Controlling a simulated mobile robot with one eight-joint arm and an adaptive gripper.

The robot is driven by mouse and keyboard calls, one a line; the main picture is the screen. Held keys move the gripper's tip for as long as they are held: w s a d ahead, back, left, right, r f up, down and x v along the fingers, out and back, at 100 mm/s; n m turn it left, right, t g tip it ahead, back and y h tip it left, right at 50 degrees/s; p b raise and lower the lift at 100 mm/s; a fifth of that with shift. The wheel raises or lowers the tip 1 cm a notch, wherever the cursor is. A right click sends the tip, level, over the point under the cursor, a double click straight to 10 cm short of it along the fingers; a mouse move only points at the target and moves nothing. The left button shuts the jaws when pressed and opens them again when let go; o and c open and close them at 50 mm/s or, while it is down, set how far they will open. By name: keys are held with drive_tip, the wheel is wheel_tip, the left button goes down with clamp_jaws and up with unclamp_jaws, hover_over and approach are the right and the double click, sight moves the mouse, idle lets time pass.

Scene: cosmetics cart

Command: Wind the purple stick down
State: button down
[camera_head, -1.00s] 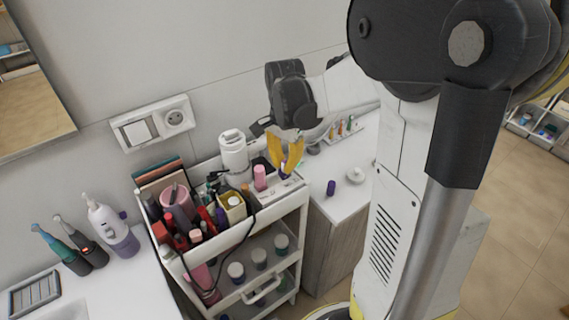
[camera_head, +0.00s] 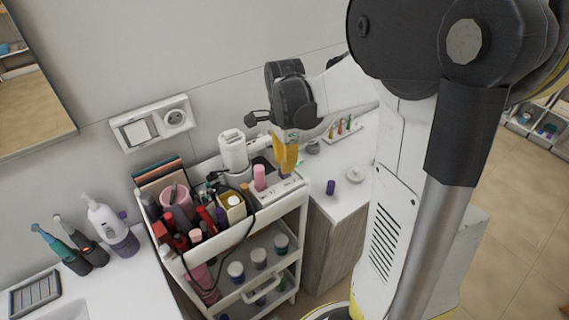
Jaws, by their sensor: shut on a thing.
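My gripper (camera_head: 286,158), with yellow fingers, points down over the right end of the cart's top tray. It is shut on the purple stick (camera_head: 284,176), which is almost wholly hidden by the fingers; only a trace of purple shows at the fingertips. How far the stick is wound out cannot be seen. A small dark purple cylinder, perhaps its cap (camera_head: 330,187), stands apart on the white counter to the right.
A pink tube (camera_head: 260,178) stands just left of my fingers. The white cart (camera_head: 262,222) holds crowded cosmetics and a looping black cable. A white dryer-like device (camera_head: 234,152) stands behind. The counter (camera_head: 345,203) has a small round white dish (camera_head: 355,174).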

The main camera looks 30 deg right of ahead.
drive_tip(key=c, duration=1.4)
unclamp_jaws()
wheel_tip(320, 180, up, 12)
